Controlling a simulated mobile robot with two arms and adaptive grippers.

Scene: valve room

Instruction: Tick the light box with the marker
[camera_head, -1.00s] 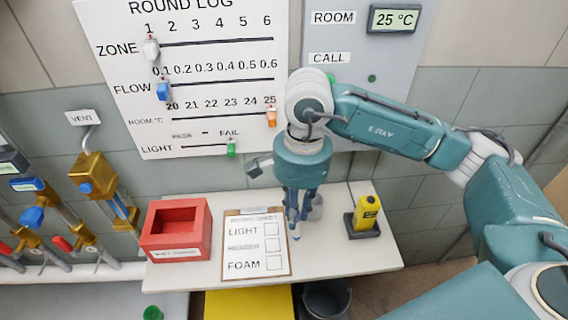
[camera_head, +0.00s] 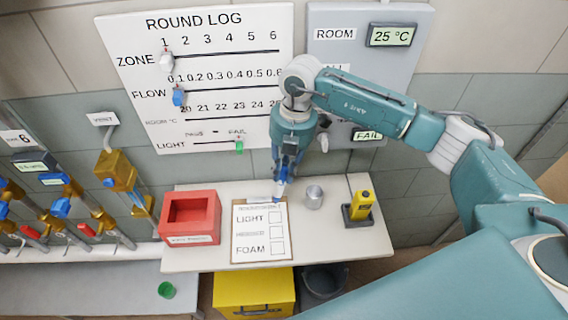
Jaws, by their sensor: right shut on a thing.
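A clipboard sheet (camera_head: 246,233) lies on the white table, with rows reading LIGHT, a blurred word, and FOAM. The light box (camera_head: 275,215) is the top square at the sheet's right edge and looks blank. My right gripper (camera_head: 283,177) points down over the sheet's top edge. It is shut on the marker (camera_head: 279,190), a small white and blue piece below the fingers, just above the light box in the picture. I cannot tell whether the marker touches the paper. My left gripper is not in view.
A red tray (camera_head: 191,240) stands left of the clipboard. A grey metal cup (camera_head: 314,197) and a yellow device on a dark stand (camera_head: 360,206) stand to the right. The round log board (camera_head: 215,75) and grey room panel (camera_head: 350,60) are on the wall behind.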

